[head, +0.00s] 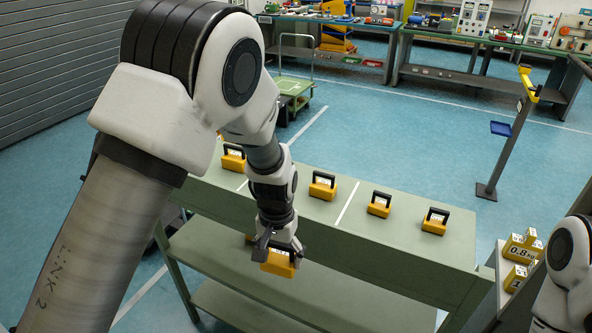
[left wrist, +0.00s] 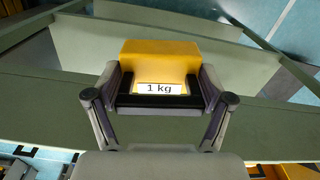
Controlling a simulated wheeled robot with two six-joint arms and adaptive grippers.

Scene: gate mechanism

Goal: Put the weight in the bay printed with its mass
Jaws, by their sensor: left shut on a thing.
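My left gripper (head: 280,252) is shut on a yellow weight (head: 278,266) with a black handle, held just off the front edge of the green table (head: 400,262). In the left wrist view the fingers (left wrist: 160,100) close around the dark handle, and the weight's label (left wrist: 160,88) reads 1 kg. At the right edge of the head view, yellow block-like pieces stand on a pale stand; one is printed 0.8kg (head: 520,254), another shows a partly cut-off 1 (head: 515,279). My right gripper is out of view.
Several similar yellow weights (head: 322,187) stand along the green table, with white lines (head: 347,204) across its top. A post (head: 505,150) with a blue tray stands on open blue floor behind. A green cart (head: 295,88) and workbenches are farther back.

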